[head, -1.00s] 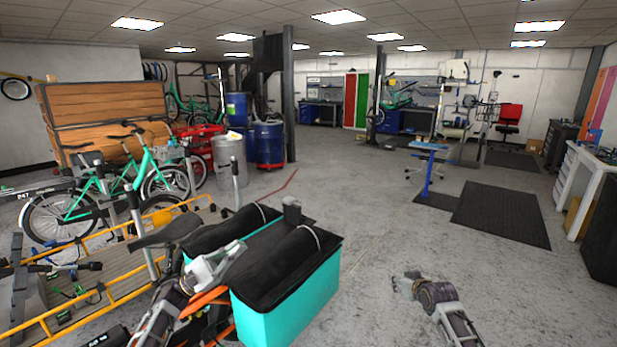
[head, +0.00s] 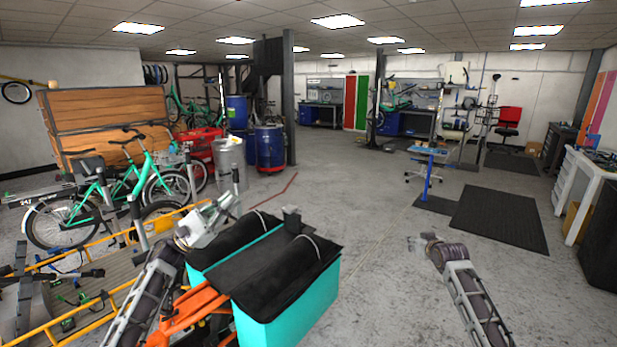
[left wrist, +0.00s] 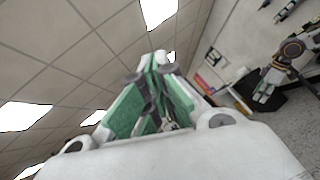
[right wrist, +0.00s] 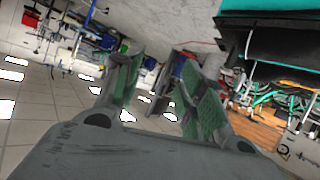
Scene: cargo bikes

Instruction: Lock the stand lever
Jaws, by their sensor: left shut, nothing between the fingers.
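An orange cargo bike (head: 190,312) with a teal cargo box (head: 290,303) under a black cover (head: 295,262) stands in front of me. I cannot make out the stand lever; my left arm hides part of the bike. My left gripper (head: 228,204) is raised above the bike, just left of the box's cover. In the left wrist view its green-padded fingers (left wrist: 156,62) meet with nothing between them. My right gripper (head: 414,242) is in free air to the right of the box. In the right wrist view its fingers (right wrist: 160,95) are spread apart and empty.
A yellow-railed wooden platform (head: 75,247) with tools and parts lies at left. Green bikes (head: 110,195) stand behind it, near blue barrels (head: 270,148) and a grey drum (head: 229,160). A blue work stand (head: 428,170) is farther back. The floor right of the box is clear.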

